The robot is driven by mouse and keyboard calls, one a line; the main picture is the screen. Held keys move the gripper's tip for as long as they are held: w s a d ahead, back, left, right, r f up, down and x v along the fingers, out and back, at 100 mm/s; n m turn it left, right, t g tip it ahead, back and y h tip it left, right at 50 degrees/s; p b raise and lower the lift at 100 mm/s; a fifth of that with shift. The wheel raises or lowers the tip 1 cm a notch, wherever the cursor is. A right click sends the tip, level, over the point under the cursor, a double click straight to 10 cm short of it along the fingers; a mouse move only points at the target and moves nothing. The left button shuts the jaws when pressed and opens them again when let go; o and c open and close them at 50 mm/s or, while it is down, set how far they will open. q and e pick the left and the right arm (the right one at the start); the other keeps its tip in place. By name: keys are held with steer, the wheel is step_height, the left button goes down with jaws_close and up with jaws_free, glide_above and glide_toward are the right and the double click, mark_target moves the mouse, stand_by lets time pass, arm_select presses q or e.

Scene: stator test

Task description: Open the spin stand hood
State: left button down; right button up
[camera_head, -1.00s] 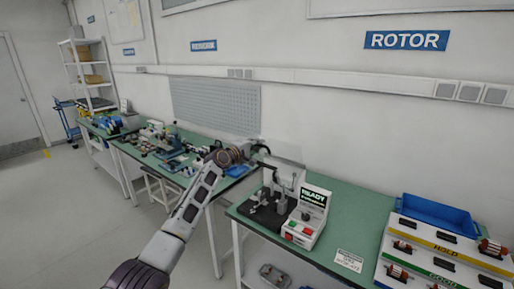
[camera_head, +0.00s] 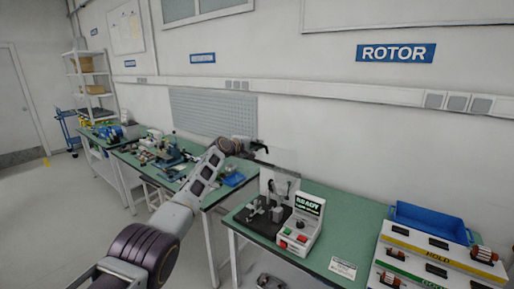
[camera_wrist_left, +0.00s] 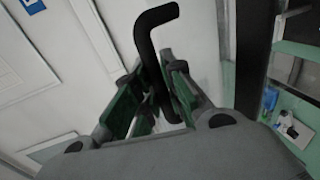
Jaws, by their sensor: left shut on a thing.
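The spin stand (camera_head: 265,223) sits on the green bench, with a white control box (camera_head: 302,228) whose screen reads READY. Its clear hood (camera_head: 285,160) stands up above the fixture, tilted; its faint edges make the exact angle hard to tell. My left gripper (camera_head: 262,148) is at the hood's upper left. In the left wrist view a black bent handle (camera_wrist_left: 153,50) passes between the fingers of my left gripper (camera_wrist_left: 158,105), which is shut on it. My right gripper is not in view.
A blue bin (camera_head: 430,222) and a rack with rotors (camera_head: 440,250) stand on the bench at the right. A label card (camera_head: 343,267) lies at its front. Another bench (camera_head: 180,170) with tools and parts runs left along the wall. A pegboard (camera_head: 213,112) is behind.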

arm_select(q)
steer(key=shift+w+r, duration=0.15)
steer(key=shift+r, duration=0.1)
stand_by(0.5)
steer(key=c, duration=1.5)
jaws_free()
steer(key=shift+a, duration=0.2)
steer(key=shift+d, duration=0.15)
steer(key=shift+f, duration=0.1)
steer(key=shift+s, duration=0.35)
steer(key=shift+r+v, duration=0.15)
steer(key=shift+v, duration=2.8)
steer(key=shift+r+v, duration=0.15)
steer(key=shift+v, duration=2.8)
steer(key=shift+w, duration=0.15)
